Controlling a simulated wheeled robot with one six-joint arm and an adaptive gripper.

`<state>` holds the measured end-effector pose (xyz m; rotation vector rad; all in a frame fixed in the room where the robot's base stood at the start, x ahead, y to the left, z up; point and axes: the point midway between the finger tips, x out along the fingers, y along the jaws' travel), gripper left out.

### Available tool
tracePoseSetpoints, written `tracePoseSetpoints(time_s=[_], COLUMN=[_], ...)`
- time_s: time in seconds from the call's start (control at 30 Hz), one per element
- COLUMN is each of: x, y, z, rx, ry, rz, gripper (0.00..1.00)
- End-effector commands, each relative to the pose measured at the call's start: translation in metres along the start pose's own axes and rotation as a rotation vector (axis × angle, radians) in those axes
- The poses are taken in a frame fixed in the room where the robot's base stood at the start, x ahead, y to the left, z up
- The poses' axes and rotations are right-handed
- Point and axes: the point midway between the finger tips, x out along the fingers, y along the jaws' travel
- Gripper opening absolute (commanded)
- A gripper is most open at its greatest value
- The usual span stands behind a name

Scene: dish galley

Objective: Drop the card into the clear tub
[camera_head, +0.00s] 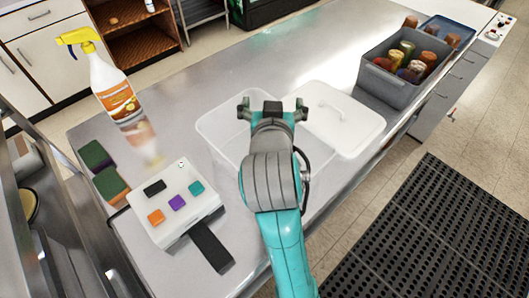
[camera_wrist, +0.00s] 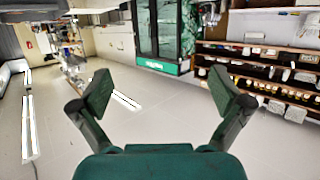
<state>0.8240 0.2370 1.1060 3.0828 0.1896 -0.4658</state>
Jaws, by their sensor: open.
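The clear tub (camera_head: 212,128) stands on the steel counter, partly hidden behind my arm. Its pale translucent lid (camera_head: 345,120) lies to the right of it. My gripper (camera_head: 272,106) is above the tub's area, open, with nothing between its fingers. In the wrist view my gripper (camera_wrist: 160,95) is also open and empty, facing out across the room. A white box (camera_head: 165,232) with black, orange, purple and teal blocks on top sits to the left of the tub. A flat black strip (camera_head: 211,246) sticks out from its front; I cannot tell whether this is the card.
A spray bottle (camera_head: 108,85) stands at the back left. Two green-and-brown sponges (camera_head: 110,182) lie at the left edge. A grey bin (camera_head: 382,85) of several cups stands at the right, near a blue tray (camera_head: 455,30). The counter behind the tub is clear.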

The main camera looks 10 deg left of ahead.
Motion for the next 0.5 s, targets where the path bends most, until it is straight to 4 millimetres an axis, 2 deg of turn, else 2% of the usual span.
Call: tracePoseSetpoints(time_s=[0.03, 0.2, 0.5], x=[-0.003, -0.011, -0.017], y=[0.000, 0.000, 0.000], z=[-0.011, -0.035, -0.055], rx=[0.002, 0.002, 0.000], ry=[0.005, 0.004, 0.000], rz=[-0.001, -0.001, 0.000], gripper=[1.00, 1.00, 1.00])
